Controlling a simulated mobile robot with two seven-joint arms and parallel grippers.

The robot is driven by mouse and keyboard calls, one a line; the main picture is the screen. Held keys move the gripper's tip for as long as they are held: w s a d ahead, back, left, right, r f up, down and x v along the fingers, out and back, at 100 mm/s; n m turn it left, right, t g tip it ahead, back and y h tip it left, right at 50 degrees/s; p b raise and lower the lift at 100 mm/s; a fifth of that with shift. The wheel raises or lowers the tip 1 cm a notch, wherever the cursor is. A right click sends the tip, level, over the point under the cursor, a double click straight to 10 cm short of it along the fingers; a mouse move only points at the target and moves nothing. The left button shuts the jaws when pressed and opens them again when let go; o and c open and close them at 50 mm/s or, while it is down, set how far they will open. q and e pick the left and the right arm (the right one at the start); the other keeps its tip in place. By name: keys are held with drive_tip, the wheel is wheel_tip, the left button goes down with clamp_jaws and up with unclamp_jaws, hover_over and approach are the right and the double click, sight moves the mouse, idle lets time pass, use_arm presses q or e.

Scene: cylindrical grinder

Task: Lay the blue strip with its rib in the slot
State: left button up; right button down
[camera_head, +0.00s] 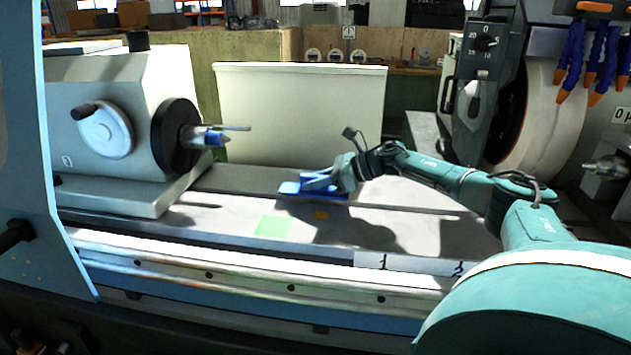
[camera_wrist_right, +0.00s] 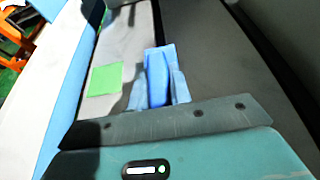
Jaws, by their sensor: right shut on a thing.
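The blue strip (camera_head: 290,188) is low over the grey machine table (camera_head: 215,213), near its middle. It also shows in the wrist view (camera_wrist_right: 157,78), its raised middle part between my fingers. My right gripper (camera_head: 318,182) is shut on the strip from above. The slot shows as a dark lengthwise groove (camera_wrist_right: 157,22) in the wrist view, running away beyond the strip's far end, roughly in line with it. The rib underneath is hidden, and I cannot tell whether the strip touches the table. My left gripper is not in view.
A pale panel (camera_head: 300,112) stands behind. Labels (camera_head: 383,262) mark the front edge.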

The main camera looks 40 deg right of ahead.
idle(0.3)
idle(0.6)
drive_tip(key=shift+b, duration=0.7)
idle(0.4)
drive_tip(key=shift+f+b, duration=1.2)
drive_tip(key=shift+f, duration=0.05)
drive_tip(key=c, duration=1.2)
unclamp_jaws()
